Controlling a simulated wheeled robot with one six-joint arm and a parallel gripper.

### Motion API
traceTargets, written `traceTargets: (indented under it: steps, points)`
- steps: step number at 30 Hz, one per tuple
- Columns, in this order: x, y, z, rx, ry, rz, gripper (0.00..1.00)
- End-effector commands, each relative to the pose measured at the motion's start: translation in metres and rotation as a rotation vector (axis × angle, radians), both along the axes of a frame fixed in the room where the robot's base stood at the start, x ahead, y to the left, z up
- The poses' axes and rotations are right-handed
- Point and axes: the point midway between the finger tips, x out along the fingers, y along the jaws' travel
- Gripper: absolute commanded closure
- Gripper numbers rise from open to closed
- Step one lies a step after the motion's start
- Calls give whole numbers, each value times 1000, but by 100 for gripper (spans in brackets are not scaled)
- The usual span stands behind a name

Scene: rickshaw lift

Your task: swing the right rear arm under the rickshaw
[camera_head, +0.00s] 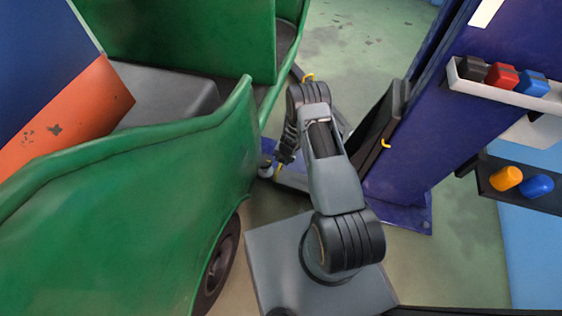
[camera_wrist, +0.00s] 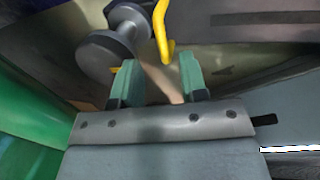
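The green rickshaw (camera_head: 130,215) fills the left of the head view. A lift arm (camera_head: 292,180) runs low from the blue post toward the rickshaw's side, with a small round pad (camera_head: 267,168) at its end. My gripper (camera_head: 281,160) points down beside the pad, partly hidden by my arm. In the wrist view, my gripper (camera_wrist: 158,80) has its two green fingers apart, with nothing held between them. A yellow hooked handle (camera_wrist: 162,32) stands just beyond the fingertips, and a grey spool-shaped pad (camera_wrist: 115,42) is at upper left. I cannot tell whether the handle touches a finger.
The dark blue lift post (camera_head: 425,130) stands close on the right. A tray with coloured blocks (camera_head: 503,79) and a shelf with orange and blue pieces (camera_head: 521,182) are at far right. A rickshaw wheel (camera_head: 222,262) is near my base. Open floor (camera_head: 362,40) lies behind.

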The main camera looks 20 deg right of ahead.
Motion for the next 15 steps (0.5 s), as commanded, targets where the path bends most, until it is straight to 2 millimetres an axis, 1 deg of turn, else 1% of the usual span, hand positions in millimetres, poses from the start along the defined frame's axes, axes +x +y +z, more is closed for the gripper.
traceTargets:
  steps: [1, 6, 10, 15]
  points:
    - [-1, -2, 16, 0, -2, -1, 60]
    - [-4, -7, 46, 0, -2, -2, 60]
    - [-6, -10, 62, 0, -2, -1, 60]
    - [-8, -12, 72, -1, -1, -1, 60]
